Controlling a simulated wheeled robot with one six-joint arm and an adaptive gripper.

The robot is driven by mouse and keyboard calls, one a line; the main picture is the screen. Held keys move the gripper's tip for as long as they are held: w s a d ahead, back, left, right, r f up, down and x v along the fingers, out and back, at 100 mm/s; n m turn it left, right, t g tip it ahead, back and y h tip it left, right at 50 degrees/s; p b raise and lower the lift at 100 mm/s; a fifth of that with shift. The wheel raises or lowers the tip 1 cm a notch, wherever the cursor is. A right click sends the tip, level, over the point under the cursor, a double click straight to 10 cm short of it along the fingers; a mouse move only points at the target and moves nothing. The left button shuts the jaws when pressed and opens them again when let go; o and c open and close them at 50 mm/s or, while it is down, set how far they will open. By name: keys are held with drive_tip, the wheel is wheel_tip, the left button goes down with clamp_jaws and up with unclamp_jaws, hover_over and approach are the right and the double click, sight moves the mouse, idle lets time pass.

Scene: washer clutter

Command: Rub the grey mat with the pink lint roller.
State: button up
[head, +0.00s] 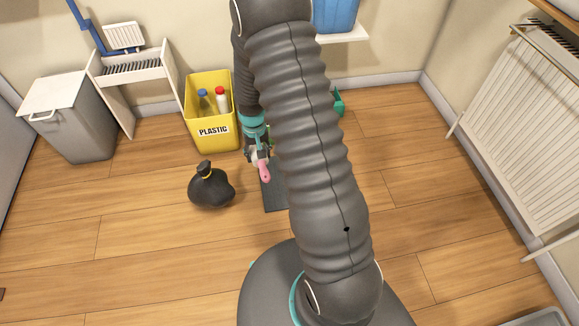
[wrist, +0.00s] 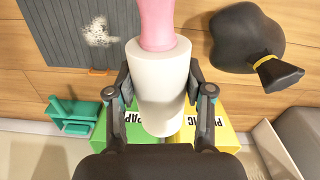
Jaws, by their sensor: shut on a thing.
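The lint roller has a pink handle (head: 264,172) and a white roll (wrist: 158,95). My gripper (head: 257,155) is shut on the white roll, with its fingers on both sides of it in the wrist view (wrist: 159,82). The pink end points away from my gripper, towards the top of the wrist view (wrist: 158,22). The grey mat (head: 275,197) lies on the floor, partly hidden behind my arm in the head view. In the wrist view the ribbed mat (wrist: 55,40) is at the upper left, with a pale fuzzy patch (wrist: 98,32) on it. The roller appears apart from the mat.
A black tied bag (head: 211,187) sits left of the mat. A yellow plastic bin (head: 211,138) holding bottles and a green paper bin (wrist: 113,128) stand behind. A teal object (wrist: 72,113) stands near the wall. The floor in front is clear.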

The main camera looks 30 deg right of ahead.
drive_tip(key=shift+w+d+f+m+b, duration=0.2)
drive_tip(key=shift+d+f+m+b, duration=1.3)
drive_tip(key=shift+f, duration=2.65)
drive_tip(key=shift+w+d+f+m+b, duration=0.25)
drive_tip(key=shift+d+f+b, duration=0.6)
drive_tip(key=shift+d+f, duration=2.45)
drive_tip(key=shift+w+d+f+m+b, duration=0.15)
drive_tip(key=shift+d+f+m+b, duration=0.85)
drive_tip(key=shift+f, duration=3.95)
drive_tip(key=shift+d+f+b, duration=0.15)
drive_tip(key=shift+f+b, duration=0.65)
drive_tip(key=shift+f, duration=0.3)
drive_tip(key=shift+d, duration=0.1)
